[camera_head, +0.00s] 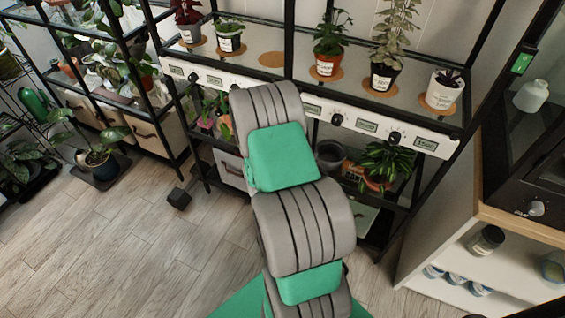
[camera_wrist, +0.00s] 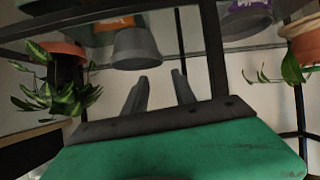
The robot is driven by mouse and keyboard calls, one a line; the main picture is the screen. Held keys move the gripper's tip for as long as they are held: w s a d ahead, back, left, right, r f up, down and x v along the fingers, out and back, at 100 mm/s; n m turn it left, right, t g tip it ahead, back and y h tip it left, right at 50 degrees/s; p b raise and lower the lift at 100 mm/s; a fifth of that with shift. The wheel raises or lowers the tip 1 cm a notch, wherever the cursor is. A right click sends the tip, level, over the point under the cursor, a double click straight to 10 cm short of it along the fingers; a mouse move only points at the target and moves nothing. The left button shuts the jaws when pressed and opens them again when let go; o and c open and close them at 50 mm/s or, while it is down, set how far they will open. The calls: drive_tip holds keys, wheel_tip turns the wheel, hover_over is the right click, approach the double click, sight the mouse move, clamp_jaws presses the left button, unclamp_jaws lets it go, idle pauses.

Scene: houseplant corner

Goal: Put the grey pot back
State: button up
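The grey pot (camera_head: 331,155) stands on the lower shelf of the plant rack, left of a leafy plant in a terracotta pot (camera_head: 378,184). No plant shows in it. On the upper shelf, one round cork mat (camera_head: 272,60) is bare, between potted plants. In the wrist view, which looks upside down, the grey pot (camera_wrist: 138,50) appears beyond my fingertips, apart from them. My gripper (camera_wrist: 160,82) is open, with nothing between its fingers. In the head view my arm hides the gripper.
Several labelled plants stand on cork mats along the upper shelf, including a white pot (camera_head: 442,92) at the right. A black rack post (camera_wrist: 212,50) is close to my gripper. A wooden-topped cabinet (camera_head: 520,222) stands at right.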

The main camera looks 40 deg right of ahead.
drive_tip(key=w+a+r+n+y, duration=0.25)
drive_tip(key=a+r, duration=0.35)
drive_tip(key=a, duration=0.5)
drive_tip(key=w+a+r+n+y, duration=0.15)
drive_tip(key=a+r+y, duration=0.3)
drive_tip(key=a, duration=0.55)
drive_tip(key=s+a+r+n+y, duration=0.1)
drive_tip(key=s+a+r+n, duration=0.1)
drive_tip(key=a, duration=0.3)
drive_tip(key=s+a+r+n+g+y, duration=0.1)
drive_tip(key=s+a+r+n, duration=0.1)
drive_tip(key=s+a, duration=0.3)
drive_tip(key=s+a+r+n+g+y, duration=0.1)
drive_tip(key=s+a+r+n+y, duration=0.1)
drive_tip(key=a, duration=0.4)
drive_tip(key=s+r+n, duration=0.1)
drive_tip(key=s+n, duration=0.1)
drive_tip(key=shift+s+a+n, duration=0.25)
drive_tip(key=shift+a+n, duration=0.05)
drive_tip(key=shift+a+r, duration=0.1)
